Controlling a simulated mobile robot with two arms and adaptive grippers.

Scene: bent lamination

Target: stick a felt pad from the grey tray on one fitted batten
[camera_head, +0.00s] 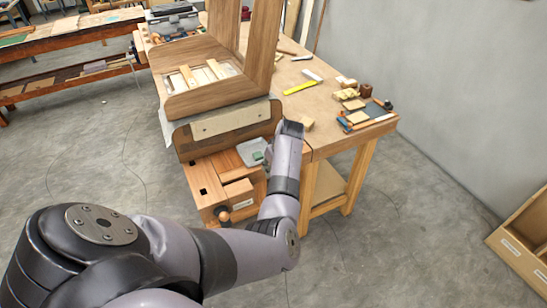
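The grey tray (251,150) sits on the wooden block bench (208,185), left of my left wrist. A small green piece lies at its right side, perhaps a felt pad (258,156). My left arm comes in from the lower left and bends up, and its dark end, at the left gripper (292,128), is over the bench corner. Its fingers are hidden or too small to make out. Pale battens (188,76) lie across the bent wooden piece (215,95). One long pale batten (228,119) lies across its near curved face. My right gripper is out of view.
The workbench (325,125) holds a yellow rule (300,88), small wooden blocks (347,94) and a dark mat (373,110) with tools. A wooden cabinet (525,240) stands at the right. Grey floor is clear between.

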